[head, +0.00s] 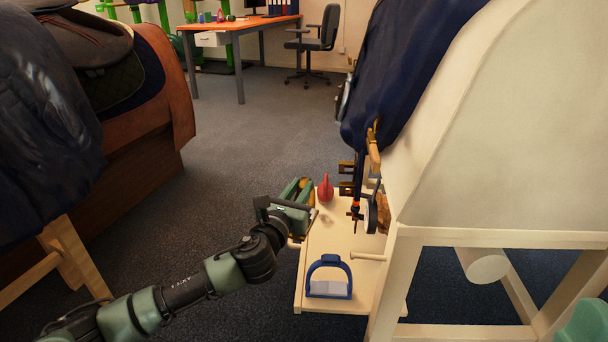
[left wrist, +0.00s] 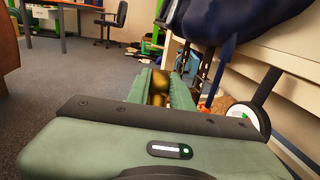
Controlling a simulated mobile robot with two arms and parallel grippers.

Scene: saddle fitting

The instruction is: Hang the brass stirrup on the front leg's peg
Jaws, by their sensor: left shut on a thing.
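My left gripper (head: 306,190) reaches in from the left, above the far left part of the pale shelf board. It is shut on the brass stirrup (left wrist: 155,90), whose gold-coloured surface shows between the green fingers in the left wrist view. Most of the stirrup is hidden by the gripper; a bit of brass shows in the head view (head: 308,187). A pale peg (head: 368,257) sticks out to the left from the cream stand's near leg (head: 392,275). The held stirrup is apart from this peg, farther back. My right gripper is not in view.
A blue stirrup (head: 329,282) stands on the near end of the shelf board (head: 333,238). A red object (head: 325,188) stands at its far end. A dark blue cover (head: 400,75) and straps hang beside the stand. Open carpet (head: 240,140) lies to the left.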

